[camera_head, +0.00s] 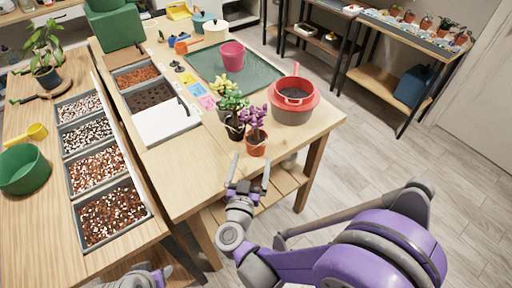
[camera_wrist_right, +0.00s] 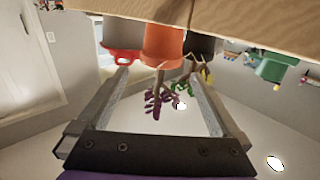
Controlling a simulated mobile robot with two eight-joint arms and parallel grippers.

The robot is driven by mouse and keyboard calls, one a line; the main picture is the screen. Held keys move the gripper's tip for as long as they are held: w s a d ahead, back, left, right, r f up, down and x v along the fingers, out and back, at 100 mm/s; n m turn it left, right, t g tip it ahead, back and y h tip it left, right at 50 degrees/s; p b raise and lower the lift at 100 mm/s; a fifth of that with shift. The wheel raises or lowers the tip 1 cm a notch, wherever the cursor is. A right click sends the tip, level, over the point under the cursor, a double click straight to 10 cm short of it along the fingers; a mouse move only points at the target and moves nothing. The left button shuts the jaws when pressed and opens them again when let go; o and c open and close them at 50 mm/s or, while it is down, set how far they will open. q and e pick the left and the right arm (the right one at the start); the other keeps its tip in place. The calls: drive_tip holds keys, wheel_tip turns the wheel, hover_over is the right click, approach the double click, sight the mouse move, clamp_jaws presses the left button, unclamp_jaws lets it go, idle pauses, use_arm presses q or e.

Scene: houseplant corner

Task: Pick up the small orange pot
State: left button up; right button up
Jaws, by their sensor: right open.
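The small orange pot (camera_head: 256,147) holds a purple-leaved plant (camera_head: 252,118) and stands upright near the table's front corner. My right gripper (camera_head: 249,170) is open and empty, just in front of the pot, its two fingers pointing at it. In the right wrist view, which is upside down, the orange pot (camera_wrist_right: 163,44) appears at the table edge, between and beyond the fingertips (camera_wrist_right: 160,72). The fingers do not appear to touch it. Only a bit of my left arm shows at the bottom of the head view; its gripper is not visible.
A larger red-rimmed pot (camera_head: 292,109) stands behind right. A white board (camera_head: 165,121) and soil bins (camera_head: 151,95) lie left. The table front left of the pot is bare.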

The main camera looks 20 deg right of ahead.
sight(254, 147)
drive_tip(key=x, duration=0.8)
drive_tip(key=shift+w+a+f, duration=0.1)
drive_tip(key=shift+a, duration=0.05)
drive_tip(key=c, duration=0.8)
